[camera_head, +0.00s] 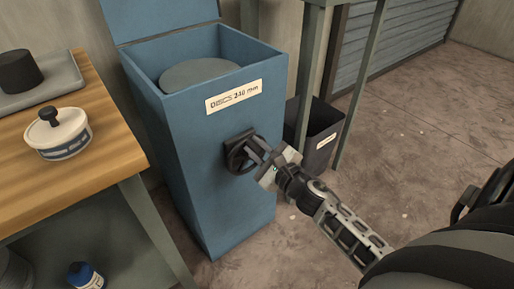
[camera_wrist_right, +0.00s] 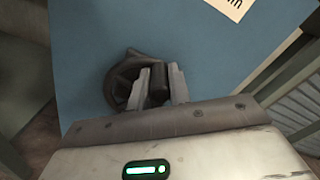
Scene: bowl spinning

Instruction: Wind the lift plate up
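A blue box-shaped cabinet (camera_head: 215,165) stands upright with its lid open. Inside its open top, a round grey plate (camera_head: 200,74) lies below the rim. A dark handwheel (camera_head: 240,154) with a crank knob is on the cabinet's front face; it also shows in the right wrist view (camera_wrist_right: 122,80). My right gripper (camera_head: 255,151) is at the wheel. In the right wrist view its two fingers (camera_wrist_right: 160,85) sit on either side of the dark crank knob (camera_wrist_right: 158,92), with no clear gap. My left gripper is not in view.
A white label (camera_head: 233,97) marks the cabinet's front. A wooden bench (camera_head: 95,165) at left holds a white tub (camera_head: 57,137) and a tray (camera_head: 50,88) with a black cylinder (camera_head: 19,70). A dark bin (camera_head: 318,145) stands right behind the cabinet. The floor at right is clear.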

